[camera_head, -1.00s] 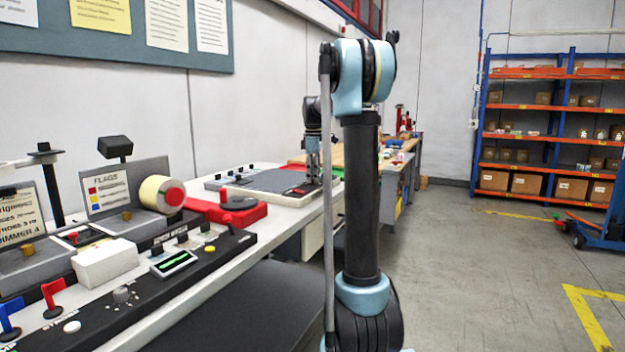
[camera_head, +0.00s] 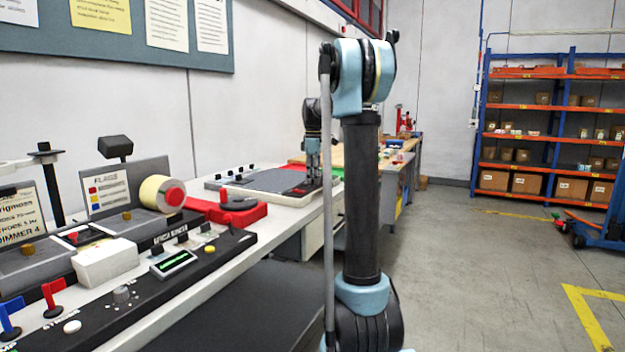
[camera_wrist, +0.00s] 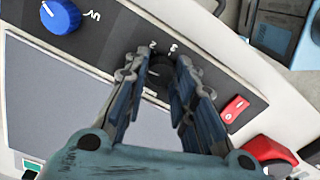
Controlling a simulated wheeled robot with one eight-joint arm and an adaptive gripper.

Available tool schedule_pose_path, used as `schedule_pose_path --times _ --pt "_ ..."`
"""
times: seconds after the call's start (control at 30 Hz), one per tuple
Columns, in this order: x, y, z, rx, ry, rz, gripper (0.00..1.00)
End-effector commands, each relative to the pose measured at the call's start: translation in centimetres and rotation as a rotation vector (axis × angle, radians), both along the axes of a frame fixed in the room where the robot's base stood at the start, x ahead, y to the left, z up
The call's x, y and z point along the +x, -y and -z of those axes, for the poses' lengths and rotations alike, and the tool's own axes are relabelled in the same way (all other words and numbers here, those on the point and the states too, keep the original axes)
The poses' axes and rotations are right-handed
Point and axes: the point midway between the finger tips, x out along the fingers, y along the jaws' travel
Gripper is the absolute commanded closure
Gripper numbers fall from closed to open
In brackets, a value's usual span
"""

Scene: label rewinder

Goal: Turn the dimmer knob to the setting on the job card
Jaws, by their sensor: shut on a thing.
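The job card (camera_head: 20,212) stands at the left edge of the head view, partly cut off; its last line reads "DIMMER 4". In the wrist view a dark knob (camera_wrist: 160,76) sits on a black panel strip, with the digits 2 and 3 printed beside it; it looks like the dimmer knob. My gripper (camera_wrist: 161,64) is shut on this knob, one finger on each side. The fingers hide most of the knob and the other digits, so its pointer cannot be read. In the head view my gripper (camera_head: 313,175) is small, down at the bench's far part.
On the panel strip are a blue knob (camera_wrist: 60,16) to the left and a red rocker switch (camera_wrist: 235,109) to the right. A red knob (camera_wrist: 266,150) is at lower right. A label roll (camera_head: 160,193) and a white box (camera_head: 106,263) stand on the nearer bench.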

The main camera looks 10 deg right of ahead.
Motion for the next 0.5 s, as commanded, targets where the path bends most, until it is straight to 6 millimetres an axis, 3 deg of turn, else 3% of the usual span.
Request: schedule_pose_path --times 0.5 --pt "0.29 0.08 -0.10 -0.001 0.005 0.391 1.00"
